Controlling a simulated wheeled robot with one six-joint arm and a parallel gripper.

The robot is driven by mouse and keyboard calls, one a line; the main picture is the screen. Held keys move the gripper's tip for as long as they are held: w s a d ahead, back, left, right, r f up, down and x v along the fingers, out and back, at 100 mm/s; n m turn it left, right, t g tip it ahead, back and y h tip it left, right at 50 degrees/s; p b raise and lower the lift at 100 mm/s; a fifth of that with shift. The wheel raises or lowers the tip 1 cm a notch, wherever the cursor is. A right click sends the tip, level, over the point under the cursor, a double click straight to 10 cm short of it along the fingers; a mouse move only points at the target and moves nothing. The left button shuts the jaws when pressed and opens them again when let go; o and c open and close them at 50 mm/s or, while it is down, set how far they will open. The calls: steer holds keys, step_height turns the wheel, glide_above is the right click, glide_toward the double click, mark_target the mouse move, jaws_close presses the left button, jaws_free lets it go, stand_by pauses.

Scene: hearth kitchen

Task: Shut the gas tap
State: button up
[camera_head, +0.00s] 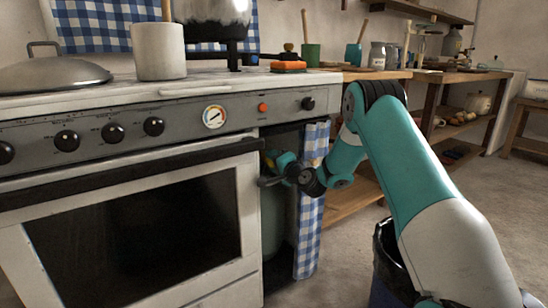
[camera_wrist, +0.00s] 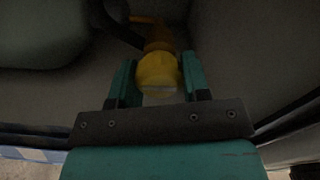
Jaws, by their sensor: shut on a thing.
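The gas tap is a yellow knob (camera_wrist: 158,72) in the wrist view, with an orange-brown fitting above it in the picture. My gripper (camera_wrist: 158,80) has one teal finger on each side of the knob and is shut on it. In the head view my gripper (camera_head: 268,166) reaches into the dark opening beside the oven, where a small bit of yellow shows at its tip. A green gas cylinder (camera_head: 272,215) stands in that opening, partly hidden. The knob's turn position cannot be told.
A blue checked curtain (camera_head: 309,215) hangs at the opening's right side, close to my arm. The oven door (camera_head: 130,225) is shut on the left. A dark bin (camera_head: 385,265) stands on the floor at the right. A dark hose (camera_wrist: 120,30) runs near the tap.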

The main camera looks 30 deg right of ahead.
steer(key=shift+f+m, duration=0.1)
steer(key=shift+m, duration=0.2)
steer(key=o, duration=0.9)
steer(key=shift+o, duration=0.2)
steer(key=s+b, duration=0.8)
steer(key=s, duration=0.9)
steer(key=shift+s+d+b, duration=0.25)
steer(key=shift+d+b, duration=0.05)
